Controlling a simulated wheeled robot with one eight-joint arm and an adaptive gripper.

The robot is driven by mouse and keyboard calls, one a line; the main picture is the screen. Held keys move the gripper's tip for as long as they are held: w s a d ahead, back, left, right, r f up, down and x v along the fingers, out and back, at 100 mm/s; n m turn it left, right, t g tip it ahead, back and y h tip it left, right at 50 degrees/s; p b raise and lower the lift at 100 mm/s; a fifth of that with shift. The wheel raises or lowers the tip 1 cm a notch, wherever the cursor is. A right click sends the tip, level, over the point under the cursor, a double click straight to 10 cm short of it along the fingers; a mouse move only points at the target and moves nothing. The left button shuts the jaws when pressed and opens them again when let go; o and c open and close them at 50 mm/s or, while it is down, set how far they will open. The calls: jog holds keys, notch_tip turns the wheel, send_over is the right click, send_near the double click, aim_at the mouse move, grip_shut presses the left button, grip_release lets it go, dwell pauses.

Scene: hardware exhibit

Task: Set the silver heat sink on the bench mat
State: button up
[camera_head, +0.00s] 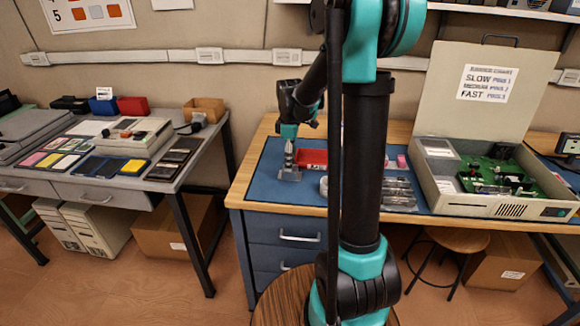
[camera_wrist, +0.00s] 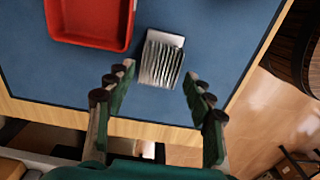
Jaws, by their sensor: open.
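The silver heat sink (camera_wrist: 161,60) lies on the blue bench mat (camera_wrist: 205,40) near its front edge, its fins facing the wrist camera. In the head view the heat sink (camera_head: 288,175) sits on the left part of the mat (camera_head: 263,186), just below my gripper (camera_head: 289,150). In the wrist view my gripper (camera_wrist: 158,76) is open, with one finger on each side of the heat sink and a gap to it on both sides. I see nothing held. My arm hides part of the bench in the head view.
A red tray (camera_wrist: 90,22) lies on the mat beside the heat sink. An open beige case (camera_head: 488,204) with a green circuit board stands at the right of the bench. A stool (camera_head: 455,240) stands under the bench. A grey table (camera_head: 90,185) with several devices stands at left.

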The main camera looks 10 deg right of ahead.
notch_tip(320, 180, up, 9)
jog(key=s+d+f+m+t, duration=0.1)
jog(key=s+f+m, duration=0.3)
jog(key=s, duration=0.3)
jog(key=s+d+f+m+t, duration=0.1)
jog(key=s+f+m, duration=0.3)
jog(key=s, duration=0.3)
jog(key=s+d+f+m+t, duration=0.1)
jog(key=s+f+m+t, duration=0.1)
jog(key=s+f+m, duration=0.3)
jog(key=shift+s+f+m, duration=0.1)
jog(key=shift+s+m, duration=0.3)
jog(key=shift+s, duration=1.1)
jog(key=shift+s+f+m, duration=0.3)
jog(key=shift+s, duration=0.05)
jog(key=shift+s, duration=0.1)
